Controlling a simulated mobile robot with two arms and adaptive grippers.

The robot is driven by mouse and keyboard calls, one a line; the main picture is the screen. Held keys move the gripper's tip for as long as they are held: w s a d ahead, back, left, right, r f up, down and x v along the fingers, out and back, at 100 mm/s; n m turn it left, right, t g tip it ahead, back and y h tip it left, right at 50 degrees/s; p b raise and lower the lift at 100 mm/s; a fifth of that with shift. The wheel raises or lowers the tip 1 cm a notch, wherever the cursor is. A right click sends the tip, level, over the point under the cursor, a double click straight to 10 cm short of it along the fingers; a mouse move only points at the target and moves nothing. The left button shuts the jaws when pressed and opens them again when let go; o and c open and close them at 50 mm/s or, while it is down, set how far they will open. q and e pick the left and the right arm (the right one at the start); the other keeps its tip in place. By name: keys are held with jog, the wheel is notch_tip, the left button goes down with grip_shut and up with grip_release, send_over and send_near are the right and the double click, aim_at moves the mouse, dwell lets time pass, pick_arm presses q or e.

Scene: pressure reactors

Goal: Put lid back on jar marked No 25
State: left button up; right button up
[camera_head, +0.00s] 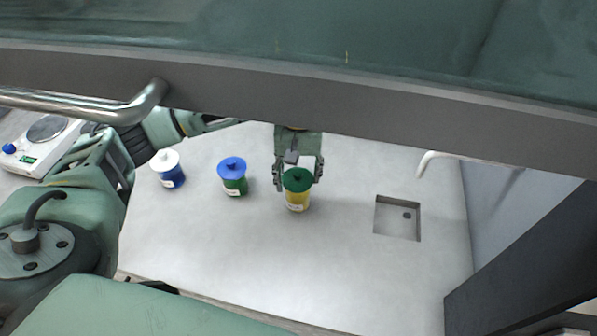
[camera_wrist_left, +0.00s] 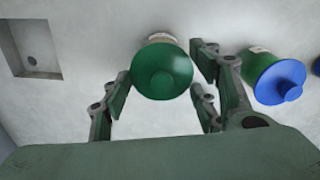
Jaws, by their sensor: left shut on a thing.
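A yellow jar (camera_head: 298,201) stands on the pale worktop, and a dark green lid (camera_head: 297,179) is over its top. The lid also shows in the left wrist view (camera_wrist_left: 162,70), with a knob in its middle. My left gripper (camera_head: 298,181) reaches in from behind the jar, its fingers on either side of the lid, shut on it. Whether the lid is seated on the rim or just above it, I cannot tell. The labels are too small to read, so I cannot tell which jar is No 25. My right gripper is out of view.
A green jar with a blue lid (camera_head: 232,164) and a blue jar with a white lid (camera_head: 165,159) stand to the left. A small sink (camera_head: 397,218) is at the right. A raised glass sash with a grey frame (camera_head: 330,113) crosses above. The front worktop is clear.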

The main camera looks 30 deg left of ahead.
pick_arm(q)
jog(key=o, duration=1)
jog(key=shift+o, duration=0.2)
jog(key=o, duration=0.4)
jog(key=shift+r+p, duration=1.4)
jog(key=shift+r, duration=2.1)
jog(key=shift+c, duration=0.6)
